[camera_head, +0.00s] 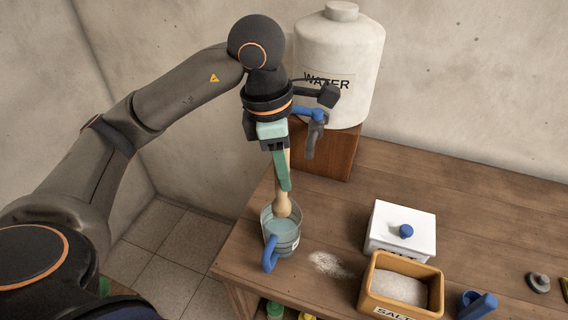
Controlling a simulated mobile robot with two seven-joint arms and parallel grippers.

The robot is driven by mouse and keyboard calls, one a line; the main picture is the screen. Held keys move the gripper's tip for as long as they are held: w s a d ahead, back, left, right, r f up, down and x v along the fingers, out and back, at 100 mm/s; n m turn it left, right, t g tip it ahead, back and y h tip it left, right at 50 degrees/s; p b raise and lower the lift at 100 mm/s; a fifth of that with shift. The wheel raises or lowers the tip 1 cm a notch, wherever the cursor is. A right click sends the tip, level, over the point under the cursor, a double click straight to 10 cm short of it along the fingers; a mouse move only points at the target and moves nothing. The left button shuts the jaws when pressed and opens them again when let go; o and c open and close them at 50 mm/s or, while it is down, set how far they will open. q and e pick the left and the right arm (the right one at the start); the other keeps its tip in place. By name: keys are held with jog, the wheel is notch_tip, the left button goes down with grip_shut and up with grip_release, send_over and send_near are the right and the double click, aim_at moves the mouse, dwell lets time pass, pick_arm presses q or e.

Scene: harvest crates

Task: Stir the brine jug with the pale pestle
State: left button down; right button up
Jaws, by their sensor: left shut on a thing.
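The pale wooden pestle (283,205) points down, with its thick end inside the mouth of the brine jug (287,238). The jug is a clear vessel with a blue handle and bluish liquid, standing near the left end of the wooden table. My left gripper (282,172) is above the jug and shut on the pestle's upper part. Its green finger hides some of the shaft. I cannot tell how deep the pestle's tip sits in the liquid. My right gripper is out of view.
A white water tank (345,60) on a wooden block (325,152) stands behind the jug. A white lidded box (388,232), a salt box (372,290) and a blue cup (470,304) are to the right. Spilled white grains (328,264) lie beside the jug. The back right tabletop is clear.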

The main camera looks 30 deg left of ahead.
aim_at(285, 198)
pick_arm(q)
jog(key=shift+f+b, duration=2.85)
jog(key=shift+f, duration=0.45)
jog(key=shift+f+b, duration=0.6)
jog(key=shift+f, duration=0.05)
jog(key=shift+f+b, duration=0.9)
jog(key=shift+f, duration=0.05)
jog(key=shift+f+b, duration=0.3)
jog(key=shift+f, duration=0.05)
jog(key=shift+w+a, duration=0.15)
jog(key=shift+w, duration=0.4)
jog(key=shift+s, duration=0.1)
